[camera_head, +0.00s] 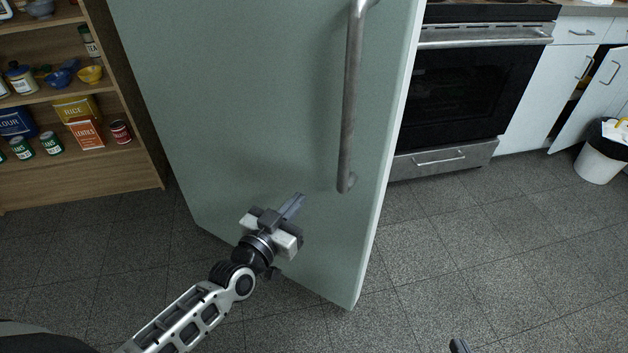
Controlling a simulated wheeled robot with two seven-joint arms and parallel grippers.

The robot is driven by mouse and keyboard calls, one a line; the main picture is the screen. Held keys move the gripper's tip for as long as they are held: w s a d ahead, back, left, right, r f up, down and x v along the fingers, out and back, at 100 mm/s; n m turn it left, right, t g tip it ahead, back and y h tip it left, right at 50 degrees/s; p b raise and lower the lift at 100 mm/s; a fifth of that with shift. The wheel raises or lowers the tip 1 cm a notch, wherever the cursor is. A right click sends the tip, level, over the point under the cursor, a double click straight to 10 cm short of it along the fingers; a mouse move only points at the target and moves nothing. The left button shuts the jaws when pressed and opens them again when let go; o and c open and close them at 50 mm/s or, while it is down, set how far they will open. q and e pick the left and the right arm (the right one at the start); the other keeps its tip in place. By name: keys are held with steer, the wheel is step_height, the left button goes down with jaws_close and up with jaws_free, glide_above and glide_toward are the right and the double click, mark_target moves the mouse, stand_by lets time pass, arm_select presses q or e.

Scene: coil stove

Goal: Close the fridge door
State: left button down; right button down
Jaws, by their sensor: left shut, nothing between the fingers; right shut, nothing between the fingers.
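The pale green fridge door (260,110) fills the middle of the view. It stands swung out into the room, with its outer face and white side edge showing. A vertical metal handle (350,110) runs along its right side. The fridge body behind it cannot be made out. My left gripper (297,203) is shut and empty, at the lower part of the door's outer face, left of and below the handle's lower end. I cannot tell whether it touches the door. Only a small dark tip of my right gripper (459,346) shows at the bottom edge; it is shut and empty.
A wooden shelf (150,165) with cans, boxes and bowls stands at the left. A black oven (465,90) and white cabinets (540,90) are behind at the right, with a white bin (598,160) at the far right. Grey tiled floor (480,240) is clear right of the door.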

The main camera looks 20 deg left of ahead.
mark_target(321, 173)
arm_select(q)
steer(key=w, duration=0.5)
steer(key=w+d+b, duration=0.1)
steer(key=w, duration=0.1)
steer(key=shift+w+d, duration=0.1)
steer(key=shift+w, duration=0.15)
